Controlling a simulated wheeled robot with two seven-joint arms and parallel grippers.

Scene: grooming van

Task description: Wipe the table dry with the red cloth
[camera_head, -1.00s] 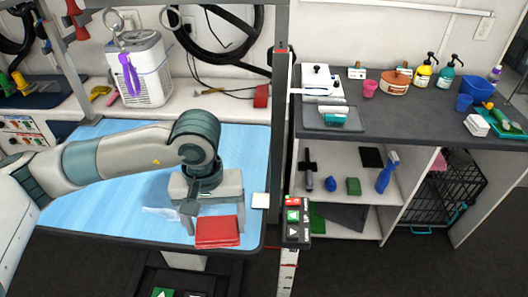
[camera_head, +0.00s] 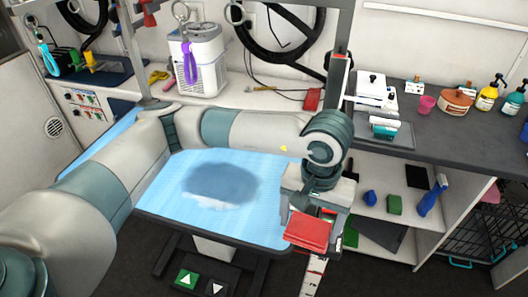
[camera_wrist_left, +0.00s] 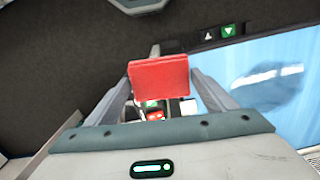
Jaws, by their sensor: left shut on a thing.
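The folded red cloth (camera_head: 308,232) is in my left gripper (camera_head: 315,208), at the table's front right corner. In the left wrist view the cloth (camera_wrist_left: 160,78) sits between the two fingers (camera_wrist_left: 160,85), with the table surface off to the right. The cloth looks at or past the table edge; whether it touches the top I cannot tell. The light blue table (camera_head: 165,200) has a dark wet patch (camera_head: 222,178) in its middle, with a whitish glossy area at its front edge. The patch also shows in the left wrist view (camera_wrist_left: 275,92). My right gripper is out of view.
A post stands by the table's right edge, close to my left gripper. A grey counter (camera_head: 455,145) with bottles and a pink cup (camera_head: 427,104) is at the right. A white box-shaped unit (camera_head: 197,65) with a purple loop stands on the back ledge.

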